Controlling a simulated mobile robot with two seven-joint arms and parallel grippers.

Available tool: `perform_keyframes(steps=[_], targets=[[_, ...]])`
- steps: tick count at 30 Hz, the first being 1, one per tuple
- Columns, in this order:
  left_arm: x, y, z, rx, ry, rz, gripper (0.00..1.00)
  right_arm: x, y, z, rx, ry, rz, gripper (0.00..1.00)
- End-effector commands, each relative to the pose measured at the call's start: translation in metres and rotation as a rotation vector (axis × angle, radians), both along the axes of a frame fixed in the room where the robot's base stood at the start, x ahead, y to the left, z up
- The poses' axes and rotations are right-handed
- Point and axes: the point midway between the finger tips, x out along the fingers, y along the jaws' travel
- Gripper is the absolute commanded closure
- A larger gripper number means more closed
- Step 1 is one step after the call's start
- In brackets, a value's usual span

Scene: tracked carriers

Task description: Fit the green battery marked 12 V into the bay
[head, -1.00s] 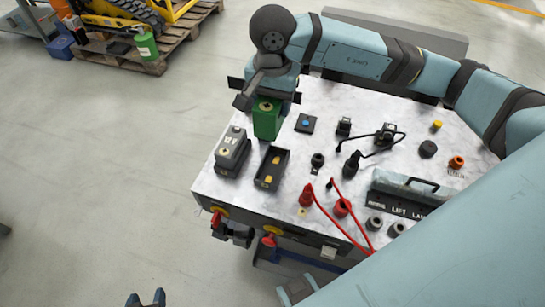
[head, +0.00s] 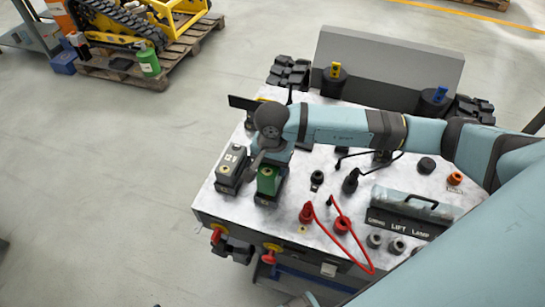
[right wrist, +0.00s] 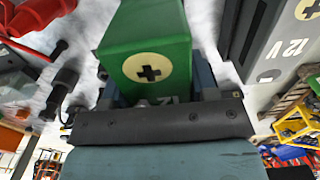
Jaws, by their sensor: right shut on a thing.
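The green battery (head: 267,181) is in my right gripper (head: 272,164), over the dark open-topped bay (head: 264,202) on the marbled top. Only the bay's front part shows; the battery and gripper cover the rest. I cannot tell how deep the battery sits in it. In the right wrist view, the jaws (right wrist: 157,92) are shut around the green battery (right wrist: 145,38), which bears a cream disc with a black plus and a partly covered marking. My left gripper is not in view.
A grey battery (head: 231,164) stands close left of the bay; its 12 V marking shows in the wrist view (right wrist: 285,48). Red plugs with a cable (head: 341,225) and a lift lamp box (head: 405,211) are to the right. Open floor lies left.

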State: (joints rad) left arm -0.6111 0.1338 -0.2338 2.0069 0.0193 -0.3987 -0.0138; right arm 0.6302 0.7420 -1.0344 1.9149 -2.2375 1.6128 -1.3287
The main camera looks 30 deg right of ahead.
Motion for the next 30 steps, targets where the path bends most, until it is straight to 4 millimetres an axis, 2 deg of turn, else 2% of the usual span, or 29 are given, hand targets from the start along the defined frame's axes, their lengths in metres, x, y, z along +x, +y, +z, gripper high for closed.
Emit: perform_keyframes(steps=[10,23,24,26,30], targets=[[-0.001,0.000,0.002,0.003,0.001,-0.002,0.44,0.000,0.000,-0.037,0.001,-0.001,0.000,1.00],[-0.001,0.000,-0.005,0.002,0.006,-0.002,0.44,0.001,0.000,-0.044,0.001,-0.003,0.000,1.00],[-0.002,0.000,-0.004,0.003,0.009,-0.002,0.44,-0.001,0.000,-0.044,-0.001,0.001,0.000,0.38],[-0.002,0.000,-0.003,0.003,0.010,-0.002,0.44,-0.001,0.000,-0.044,-0.001,0.001,0.000,0.24],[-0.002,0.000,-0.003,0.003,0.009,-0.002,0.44,-0.001,0.000,-0.044,-0.001,0.001,0.000,0.21]])
